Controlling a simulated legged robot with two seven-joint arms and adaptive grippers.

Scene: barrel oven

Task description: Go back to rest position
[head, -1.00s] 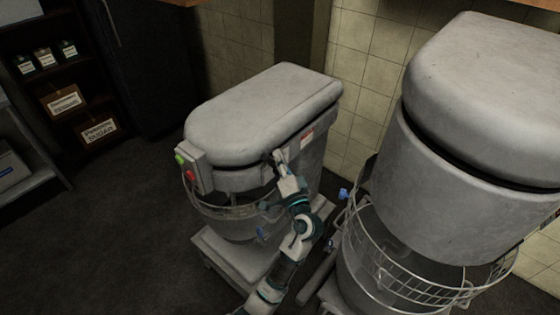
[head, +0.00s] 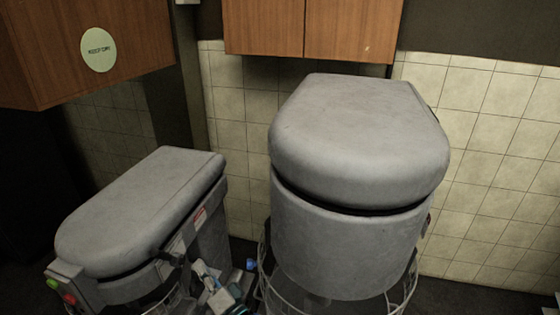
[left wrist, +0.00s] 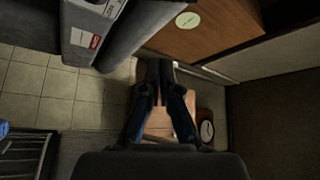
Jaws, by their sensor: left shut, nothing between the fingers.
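My left gripper (head: 177,257) is low in the head view, beside the right side of the smaller grey mixer (head: 145,205). I cannot tell whether it touches the mixer. The left wrist view shows this gripper (left wrist: 159,66) more clearly: its dark fingers are together at the tips with nothing between them. My left arm comes up from the bottom edge of the head view, in the gap between the two mixers. My right gripper is in neither view now.
The larger grey mixer (head: 358,150) with a wire guard stands close right of my left arm. Wooden cabinets (head: 312,28) hang above on the tiled wall. A cabinet with a round sign (head: 98,50) is at upper left. A clock (left wrist: 206,130) shows in the left wrist view.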

